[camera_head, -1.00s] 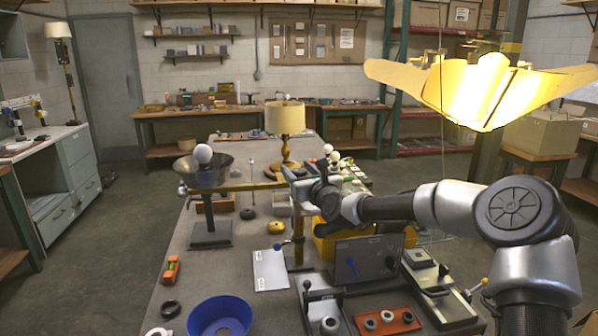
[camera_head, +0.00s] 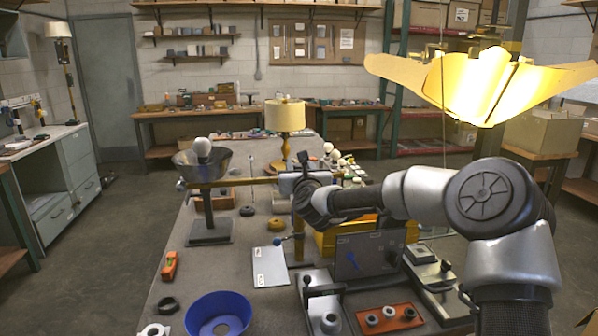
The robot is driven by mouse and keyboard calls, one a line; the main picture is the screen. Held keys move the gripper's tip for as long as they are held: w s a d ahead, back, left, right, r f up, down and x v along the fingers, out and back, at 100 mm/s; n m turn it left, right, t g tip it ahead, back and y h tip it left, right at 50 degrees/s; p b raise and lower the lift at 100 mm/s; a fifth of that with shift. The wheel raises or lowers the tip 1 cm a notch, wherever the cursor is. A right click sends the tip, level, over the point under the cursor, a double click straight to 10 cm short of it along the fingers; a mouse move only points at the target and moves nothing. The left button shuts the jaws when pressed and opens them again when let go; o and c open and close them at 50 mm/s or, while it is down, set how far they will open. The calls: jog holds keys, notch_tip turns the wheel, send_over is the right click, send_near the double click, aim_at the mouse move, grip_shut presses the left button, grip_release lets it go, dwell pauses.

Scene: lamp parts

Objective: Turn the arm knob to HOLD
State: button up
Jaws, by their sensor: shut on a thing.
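A brass lamp arm (camera_head: 243,182) runs level from a brass post (camera_head: 297,246) to a grey metal shade (camera_head: 184,160) with a white bulb (camera_head: 203,147). My gripper (camera_head: 300,171) is at the post end of this arm, near the top of the post. It is shut on the arm knob, which its fingers and wrist hide. I cannot read the knob's marking or its setting. A small blue knob (camera_head: 277,241) shows lower down beside the post.
A white card (camera_head: 269,267), a blue bowl (camera_head: 218,315) and an orange level (camera_head: 169,265) lie on the bench. A brass table lamp (camera_head: 285,118) stands behind. A lit yellow shade (camera_head: 482,85) hangs upper right.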

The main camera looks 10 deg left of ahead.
jog(key=m+h+b, duration=0.1)
jog(key=m+h, duration=0.1)
jog(key=h, duration=0.1)
jog(key=m+h+b, duration=0.2)
jog(key=h, duration=0.2)
jog(key=shift+a+f+m, duration=0.15)
jog(key=shift+a+m, duration=0.05)
jog(key=shift+m, duration=0.1)
jog(key=m+h, duration=0.2)
jog(key=h, duration=0.1)
jog(key=shift+g, duration=0.3)
jog(key=m+h, duration=0.1)
jog(key=m+g+h+p, duration=0.1)
jog(key=h, duration=0.1)
jog(key=shift+r+g, duration=0.3)
jog(key=shift+d+m+g+h+p, duration=0.15)
jog(key=shift+m+g+h+p, duration=0.45)
jog(key=shift+m+h+p, duration=0.3)
jog(key=shift+d+m+g+h+p, duration=0.1)
jog(key=shift+m+g+h+p, duration=0.3)
jog(key=shift+h+p, duration=0.25)
jog(key=o, duration=1.1)
notch_tip(320, 180, up, 10)
jog(key=p, duration=0.6)
